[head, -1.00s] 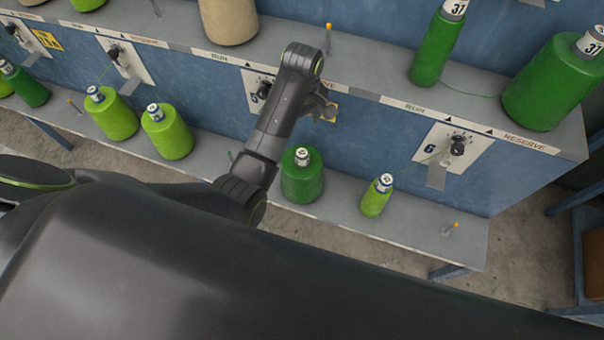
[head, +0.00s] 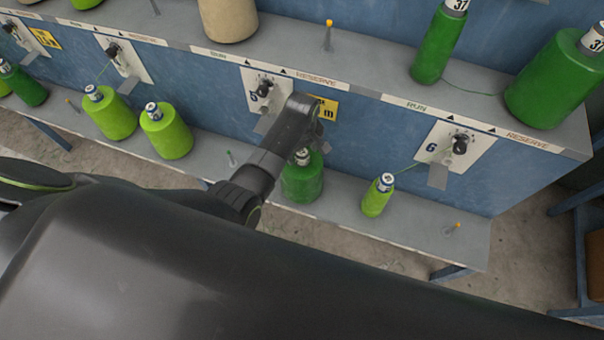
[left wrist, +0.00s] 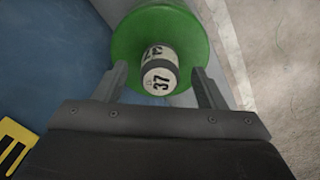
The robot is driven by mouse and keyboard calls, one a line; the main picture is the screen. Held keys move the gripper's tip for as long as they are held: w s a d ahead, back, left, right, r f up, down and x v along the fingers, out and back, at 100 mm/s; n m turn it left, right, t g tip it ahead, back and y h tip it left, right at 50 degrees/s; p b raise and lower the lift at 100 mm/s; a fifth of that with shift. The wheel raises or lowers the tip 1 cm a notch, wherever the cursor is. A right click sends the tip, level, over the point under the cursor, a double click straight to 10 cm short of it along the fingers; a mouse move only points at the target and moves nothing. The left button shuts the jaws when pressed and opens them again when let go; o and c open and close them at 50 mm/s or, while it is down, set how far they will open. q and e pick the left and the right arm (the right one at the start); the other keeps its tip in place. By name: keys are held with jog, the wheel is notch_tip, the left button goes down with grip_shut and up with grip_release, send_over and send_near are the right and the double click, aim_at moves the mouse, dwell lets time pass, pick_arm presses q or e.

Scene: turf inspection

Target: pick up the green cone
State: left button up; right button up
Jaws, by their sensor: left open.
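A dark green cone (head: 302,184) stands on the lower shelf, its top partly hidden behind my left arm. In the left wrist view this green cone (left wrist: 125,50) is seen from above, with a white and grey tip marked 37. My left gripper (left wrist: 160,68) is open, one finger on each side of the tip. Whether the fingers touch it I cannot tell. In the head view my left gripper (head: 318,122) is above the cone, its fingers mostly hidden. My right gripper is not in view.
A small light green cone (head: 376,197) stands to the right on the lower shelf (head: 420,235), and two lime cones (head: 166,132) to the left. Larger green cones (head: 552,82) stand on the upper shelf. A panel with a knob (head: 460,145) and thin pegs are nearby.

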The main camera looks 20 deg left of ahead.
pick_arm(q)
jog(key=shift+f, duration=0.85)
grip_shut()
jog(key=shift+w+r, duration=0.1)
jog(key=shift+r, duration=0.05)
